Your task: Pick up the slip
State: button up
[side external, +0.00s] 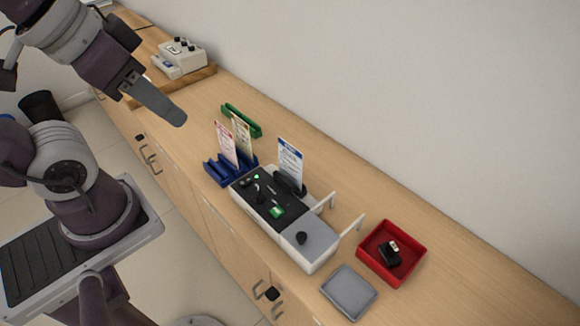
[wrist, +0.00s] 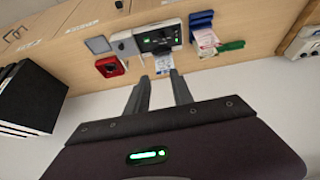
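Three upright paper slips stand on the counter. A blue-and-white slip (side external: 290,160) is in a black holder (side external: 289,185) behind the white machine. A red-and-white slip (side external: 226,145) and a yellowish slip (side external: 241,138) stand at the blue rack (side external: 219,171). In the wrist view the blue-and-white slip (wrist: 164,63) shows just beyond my fingertips, and the pinkish slip (wrist: 206,40) is up to the right. My gripper (side external: 176,118) is in the air, left of and above the slips. In the wrist view my gripper (wrist: 160,84) has its fingers apart with nothing between them.
The white machine (side external: 317,257) has a black panel and two white posts. A red tray (side external: 408,276) holds a small black object; a grey tray (side external: 349,292) is beside it. A green rack (side external: 242,119) lies behind the blue one. A beige device (side external: 184,59) stands farther back.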

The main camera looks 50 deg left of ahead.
jog(key=w+f+n+g, duration=0.1)
jog(key=w+n+g, duration=0.1)
jog(key=w+n, duration=0.7)
jog(key=n+g+h, duration=0.1)
jog(key=n+g, duration=0.3)
jog(key=n, duration=0.5)
send_over(290, 147)
notch_tip(290, 147, down, 15)
notch_tip(290, 147, down, 8)
jog(key=shift+r, duration=0.2)
grip_shut()
